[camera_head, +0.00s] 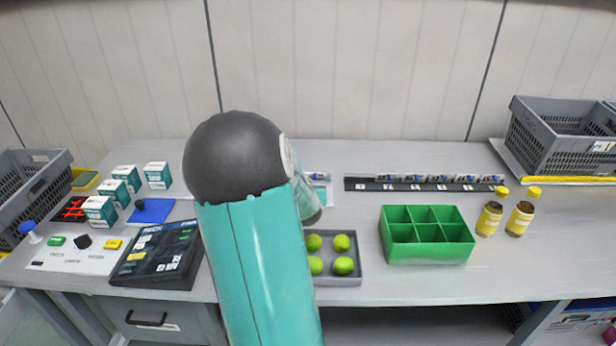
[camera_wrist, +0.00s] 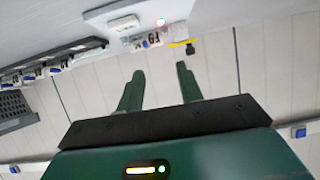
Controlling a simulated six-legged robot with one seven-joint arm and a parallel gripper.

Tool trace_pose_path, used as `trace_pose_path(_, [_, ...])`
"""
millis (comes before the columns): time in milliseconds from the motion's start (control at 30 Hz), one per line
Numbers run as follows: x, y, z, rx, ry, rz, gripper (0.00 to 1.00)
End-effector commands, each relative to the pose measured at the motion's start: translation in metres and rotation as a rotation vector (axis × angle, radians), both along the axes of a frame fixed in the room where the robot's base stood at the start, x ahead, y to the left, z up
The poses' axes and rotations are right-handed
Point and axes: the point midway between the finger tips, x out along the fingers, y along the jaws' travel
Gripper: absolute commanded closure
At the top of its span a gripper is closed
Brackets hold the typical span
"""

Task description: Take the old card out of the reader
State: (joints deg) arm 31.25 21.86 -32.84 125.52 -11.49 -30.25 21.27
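My gripper (camera_wrist: 160,70) is open in the wrist view, with its two dark green fingers apart and nothing between them. Beyond the fingertips, at the table's edge, is a small white device (camera_wrist: 123,23). Next to it is a white label-like piece (camera_wrist: 152,41) with dark print, and a small yellow and black item (camera_wrist: 186,44). I cannot tell for certain which of these is the reader or the card. In the head view my teal arm hides my gripper and part of the table's middle.
A black printed panel (camera_head: 130,268), several white-and-teal boxes (camera_head: 157,175) and a blue pad (camera_head: 151,211) stand at left. A grey tray (camera_head: 357,272) holds green balls. A green divided box (camera_head: 428,254), two yellow bottles (camera_head: 520,218) and a grey crate (camera_head: 563,150) are at right.

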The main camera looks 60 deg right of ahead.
Motion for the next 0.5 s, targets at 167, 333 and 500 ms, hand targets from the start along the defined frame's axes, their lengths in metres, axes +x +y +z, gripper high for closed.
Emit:
trace_pose_path(167, [-0.021,-0.024,-0.009,-0.045,-0.002,-0.027,0.64])
trace_pose_path(333, [-0.014,-0.04,-0.016,-0.049,-0.002,-0.027,0.64])
trace_pose_path(500, [-0.001,-0.065,-0.028,-0.049,-0.002,-0.026,0.64])
